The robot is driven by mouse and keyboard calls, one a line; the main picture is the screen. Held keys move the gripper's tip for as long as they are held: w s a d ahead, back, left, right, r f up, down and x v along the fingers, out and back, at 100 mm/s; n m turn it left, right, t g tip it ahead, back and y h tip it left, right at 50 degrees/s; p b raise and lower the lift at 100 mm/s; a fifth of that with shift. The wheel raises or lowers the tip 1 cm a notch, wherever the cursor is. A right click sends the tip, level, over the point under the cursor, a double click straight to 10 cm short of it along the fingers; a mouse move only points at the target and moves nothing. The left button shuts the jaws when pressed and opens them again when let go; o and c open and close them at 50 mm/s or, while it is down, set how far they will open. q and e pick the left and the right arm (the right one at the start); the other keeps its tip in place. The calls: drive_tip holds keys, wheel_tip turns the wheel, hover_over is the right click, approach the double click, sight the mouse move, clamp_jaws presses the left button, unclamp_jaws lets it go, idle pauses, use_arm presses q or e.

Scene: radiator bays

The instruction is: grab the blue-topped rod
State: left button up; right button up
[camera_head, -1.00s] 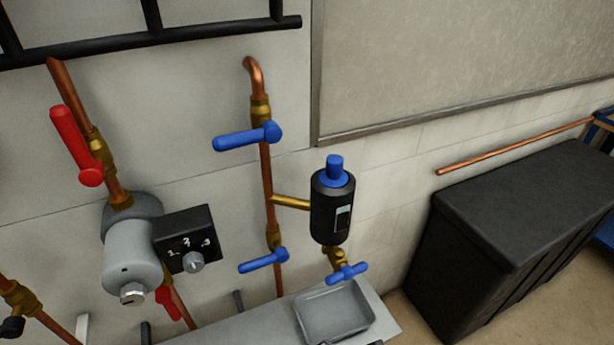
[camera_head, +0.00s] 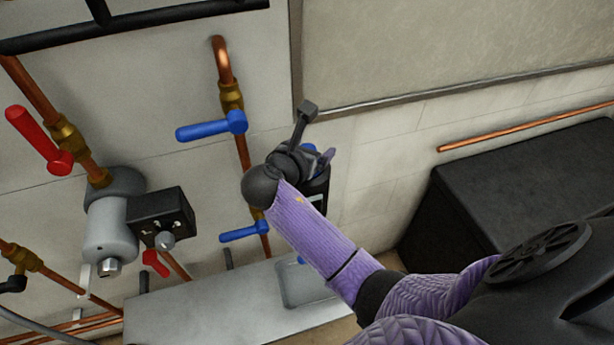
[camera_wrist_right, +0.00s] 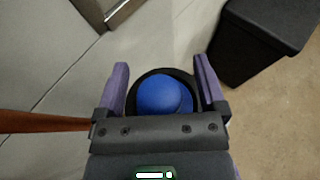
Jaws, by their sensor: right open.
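The blue-topped rod shows as a blue round top (camera_wrist_right: 162,94) on a black cylinder (camera_head: 319,188) mounted by the pipes on the wall. In the head view my right gripper (camera_head: 324,158) is at the cylinder's top and covers most of the blue part. In the right wrist view my right gripper (camera_wrist_right: 162,76) is open, with one purple finger on each side of the blue top. Small gaps show between the fingers and the blue top; I cannot tell how deep the fingers reach. My left gripper is not in view.
A copper pipe with blue-lever valves (camera_head: 232,122) runs just left of the cylinder. A red-lever valve (camera_head: 60,160) and a grey unit with a black dial box (camera_head: 160,215) are farther left. A grey tray (camera_head: 290,286) lies below. A black bin (camera_head: 470,190) stands at right.

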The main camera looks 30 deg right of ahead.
clamp_jaws()
idle(0.3)
idle(0.5)
idle(0.6)
